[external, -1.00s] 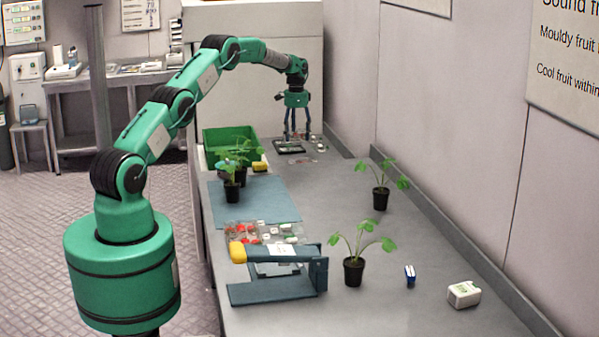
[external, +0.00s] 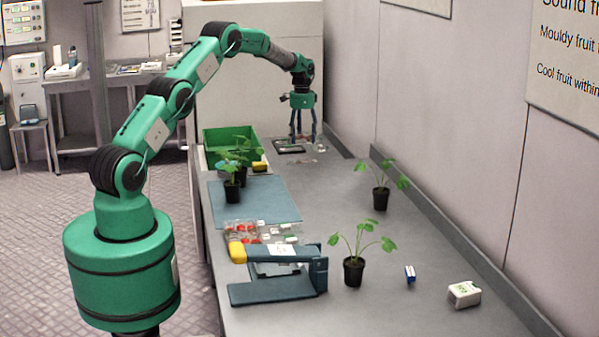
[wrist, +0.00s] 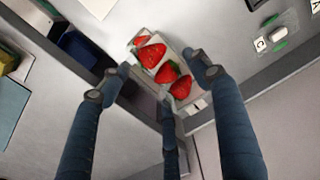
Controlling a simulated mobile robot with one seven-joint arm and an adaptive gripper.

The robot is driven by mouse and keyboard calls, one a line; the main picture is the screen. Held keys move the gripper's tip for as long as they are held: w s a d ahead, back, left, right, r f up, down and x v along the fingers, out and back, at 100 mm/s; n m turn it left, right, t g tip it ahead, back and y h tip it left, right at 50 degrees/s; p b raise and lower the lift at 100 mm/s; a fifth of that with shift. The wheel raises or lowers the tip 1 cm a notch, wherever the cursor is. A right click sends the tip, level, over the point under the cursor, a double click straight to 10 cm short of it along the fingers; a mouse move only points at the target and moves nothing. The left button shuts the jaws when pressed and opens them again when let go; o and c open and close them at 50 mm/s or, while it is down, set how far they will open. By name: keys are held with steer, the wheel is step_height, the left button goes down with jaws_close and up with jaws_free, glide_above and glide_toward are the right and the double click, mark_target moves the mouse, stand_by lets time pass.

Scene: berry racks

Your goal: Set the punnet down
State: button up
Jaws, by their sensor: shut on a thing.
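In the wrist view, a clear punnet with several red strawberries (wrist: 165,68) is between my fingertips. My gripper (wrist: 158,82) is shut on it, with one blue finger on the left, one on the right and a third between them lower down. In the external view, my gripper (external: 303,140) points straight down at the far end of the bench. The punnet is too small and too hidden there to make out. I cannot tell whether its base touches the surface below.
A dark flat device (external: 288,147) lies by my fingertips. A green crate (external: 222,135) stands to the left. Potted plants (external: 381,198), a blue mat (external: 270,205) and a blue press-like stand with a yellow end (external: 318,275) occupy the nearer bench (external: 430,300). The wall (external: 450,130) runs along the right.

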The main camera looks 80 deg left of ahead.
steer(key=d, duration=0.5)
steer(key=d+r+p, duration=0.1)
steer(key=d, duration=0.3)
steer(key=s+d+r, duration=0.1)
steer(key=d, duration=0.4)
steer(key=shift+d+p, duration=0.3)
steer(key=shift+p, duration=0.05)
steer(key=s+d, duration=0.1)
steer(key=d, duration=0.2)
steer(key=s+d+p, duration=0.1)
steer(key=s+d, duration=0.1)
steer(key=d, duration=0.2)
steer(key=s+d+r, duration=0.1)
steer(key=d, duration=0.3)
steer(key=shift+s+d, duration=0.2)
steer(key=shift+d, duration=0.05)
steer(key=s+d+p, duration=0.1)
steer(key=s+d, duration=0.5)
steer(key=d, duration=0.1)
steer(key=s+d+p, duration=0.1)
steer(key=s+d, duration=0.6)
steer(key=d, duration=0.1)
steer(key=s+d+p, duration=0.1)
steer(key=s+d, duration=0.5)
steer(key=d, duration=0.2)
steer(key=shift+s+d+r, duration=0.1)
steer(key=shift+s, duration=0.05)
